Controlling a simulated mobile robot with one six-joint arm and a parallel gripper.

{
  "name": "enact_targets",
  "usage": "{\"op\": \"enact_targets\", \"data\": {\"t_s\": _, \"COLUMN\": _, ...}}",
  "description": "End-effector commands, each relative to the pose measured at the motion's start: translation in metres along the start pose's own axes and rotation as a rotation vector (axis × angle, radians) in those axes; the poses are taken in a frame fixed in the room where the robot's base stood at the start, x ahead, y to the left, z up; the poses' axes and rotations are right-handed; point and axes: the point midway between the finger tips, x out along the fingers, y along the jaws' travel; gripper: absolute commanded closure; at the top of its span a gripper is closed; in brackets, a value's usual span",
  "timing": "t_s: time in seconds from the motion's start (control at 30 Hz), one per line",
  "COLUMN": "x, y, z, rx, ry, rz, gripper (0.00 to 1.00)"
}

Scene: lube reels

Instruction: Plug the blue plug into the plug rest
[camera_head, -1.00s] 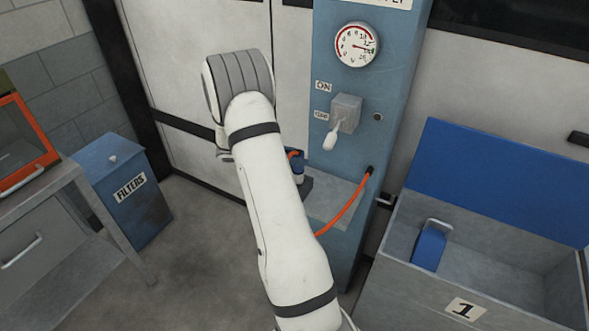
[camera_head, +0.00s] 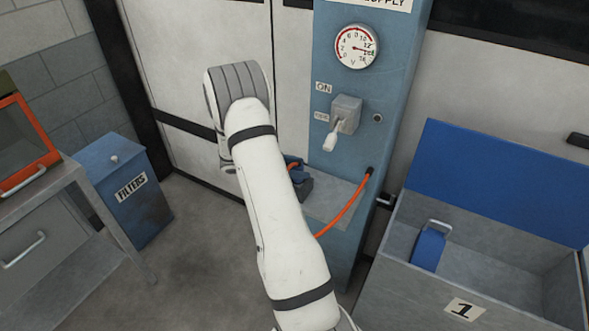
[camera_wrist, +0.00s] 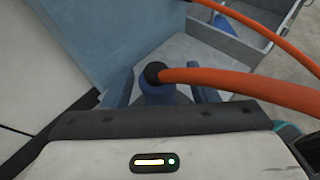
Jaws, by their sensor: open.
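The blue plug (camera_wrist: 157,94) is in the wrist view, with an orange hose leaving its dark top to the right. My gripper (camera_wrist: 162,98) is open, with one blue-grey finger on each side of the plug and gaps between. In the head view my arm hides most of the gripper and plug. A dark block (camera_head: 304,187) shows just right of my arm, at the grey ledge of the blue supply column; I cannot tell whether it is the plug rest. The plug's lower end is hidden, so its seating cannot be told.
The blue supply column (camera_head: 385,90) carries a gauge (camera_head: 357,46) and a switch lever (camera_head: 330,141) pointing down. The orange hose (camera_head: 347,207) loops below it. An open grey bin (camera_head: 400,290) marked 1 stands right, a blue filters bin (camera_head: 130,195) left.

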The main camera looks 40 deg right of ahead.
Motion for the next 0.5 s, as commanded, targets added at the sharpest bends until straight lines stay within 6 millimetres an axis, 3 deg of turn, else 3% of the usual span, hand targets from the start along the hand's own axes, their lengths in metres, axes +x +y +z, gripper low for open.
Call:
{"op": "enact_targets", "data": {"t_s": 0.17, "x": -0.009, "y": 0.001, "z": -0.001, "rx": 0.001, "ry": -0.001, "rz": 0.003, "gripper": 0.47}}
{"op": "enact_targets", "data": {"t_s": 0.5, "x": -0.077, "y": 0.001, "z": -0.003, "rx": 0.002, "ry": 0.001, "rz": 0.005, "gripper": 0.47}}
